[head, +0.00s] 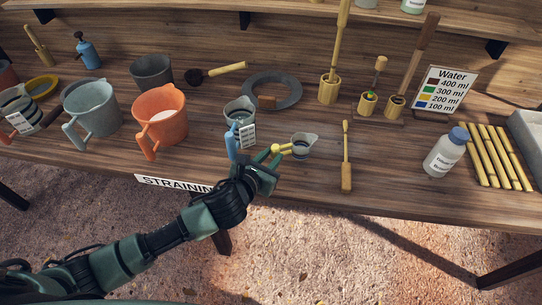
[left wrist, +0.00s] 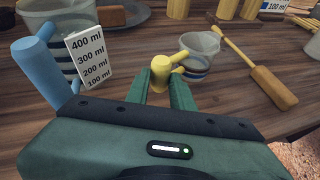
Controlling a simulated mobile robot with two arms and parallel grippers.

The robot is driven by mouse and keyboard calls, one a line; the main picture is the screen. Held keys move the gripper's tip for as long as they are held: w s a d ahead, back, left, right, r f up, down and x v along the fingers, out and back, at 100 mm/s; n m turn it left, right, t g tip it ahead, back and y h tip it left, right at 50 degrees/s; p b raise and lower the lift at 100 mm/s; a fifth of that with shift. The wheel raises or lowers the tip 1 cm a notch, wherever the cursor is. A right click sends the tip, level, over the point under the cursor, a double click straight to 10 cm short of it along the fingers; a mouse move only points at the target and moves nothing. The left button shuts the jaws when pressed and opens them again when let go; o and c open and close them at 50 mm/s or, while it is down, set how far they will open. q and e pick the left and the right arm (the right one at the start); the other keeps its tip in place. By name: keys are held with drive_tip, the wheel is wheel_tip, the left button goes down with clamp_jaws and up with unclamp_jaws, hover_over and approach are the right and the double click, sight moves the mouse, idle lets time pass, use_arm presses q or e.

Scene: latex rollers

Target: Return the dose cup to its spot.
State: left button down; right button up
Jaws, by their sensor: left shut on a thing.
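The dose cup (head: 304,143) is a small clear cup with a dark blue band and a yellow handle. It shows upright in the left wrist view (left wrist: 199,46), just beyond my fingers. My left gripper (head: 272,157) is shut on the cup's yellow handle (left wrist: 161,72). The cup is over the front part of the bench; I cannot tell whether its base touches the wood. My right gripper is not in view.
A measuring jug (head: 239,111) with a blue handle and a volume label stands close left of my left gripper. A yellow tool with a wooden handle (head: 347,172) lies right of the cup. An orange jug (head: 160,104) and a white bottle (head: 443,155) stand farther off.

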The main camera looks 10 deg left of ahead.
use_arm(q)
drive_tip(key=shift+f, duration=0.4)
drive_tip(key=c, duration=1.1)
unclamp_jaws()
drive_tip(key=shift+s, duration=0.1)
